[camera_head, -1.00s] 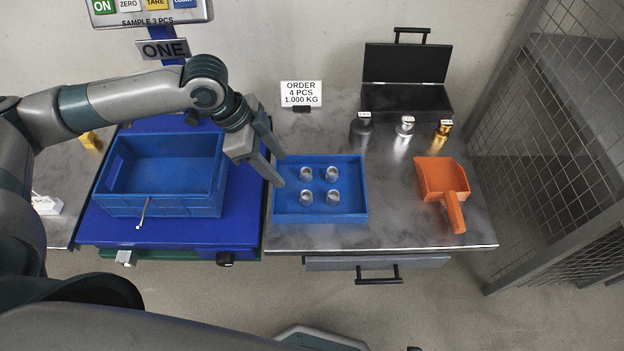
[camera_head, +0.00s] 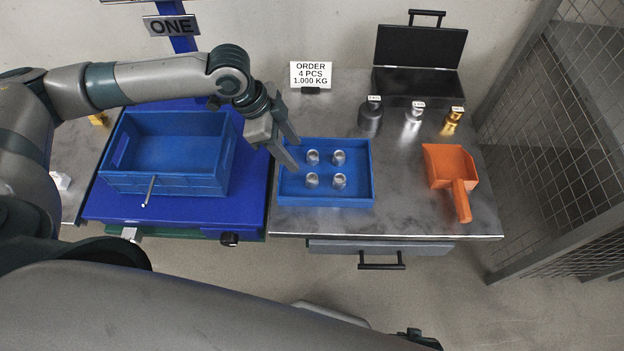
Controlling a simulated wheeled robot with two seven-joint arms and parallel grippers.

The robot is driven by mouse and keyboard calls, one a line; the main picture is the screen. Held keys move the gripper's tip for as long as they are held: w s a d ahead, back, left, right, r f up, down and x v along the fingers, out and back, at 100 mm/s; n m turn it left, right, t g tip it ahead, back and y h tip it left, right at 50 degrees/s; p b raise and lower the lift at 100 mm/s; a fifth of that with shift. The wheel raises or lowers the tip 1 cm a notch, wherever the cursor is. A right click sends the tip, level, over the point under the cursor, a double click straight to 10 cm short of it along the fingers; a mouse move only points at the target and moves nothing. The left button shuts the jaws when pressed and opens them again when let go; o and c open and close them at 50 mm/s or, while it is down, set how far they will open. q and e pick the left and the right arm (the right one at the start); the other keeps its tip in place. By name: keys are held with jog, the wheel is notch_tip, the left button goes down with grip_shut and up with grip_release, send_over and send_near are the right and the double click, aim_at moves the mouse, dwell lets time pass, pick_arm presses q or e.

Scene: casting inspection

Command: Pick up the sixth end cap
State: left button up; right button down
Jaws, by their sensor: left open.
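Several small silvery end caps (camera_head: 312,180) stand in two rows in the shallow blue tray (camera_head: 360,199) on the metal table. Which of them is the sixth I cannot tell. My left gripper (camera_head: 297,156) is open and empty, pointing down over the tray's left edge, left of the caps and apart from them. My right gripper is not in view.
A deep blue crate (camera_head: 165,183) stands on the blue scale at left. An orange scoop (camera_head: 450,167), several weights (camera_head: 413,117) and an open black case (camera_head: 418,83) are at right. A sign (camera_head: 311,75) stands behind the tray. Wire mesh bounds the far right.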

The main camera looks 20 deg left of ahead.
aim_at(312, 177)
pick_arm(q)
jog(key=x, duration=0.7)
jog(key=shift+d+f, duration=0.15)
jog(key=shift+f, duration=0.05)
jog(key=shift+d+f, duration=0.3)
jog(key=shift+f, duration=0.35)
jog(key=shift+x, duration=1.9)
jog(key=shift+s, duration=0.15)
jog(key=c, duration=1.2)
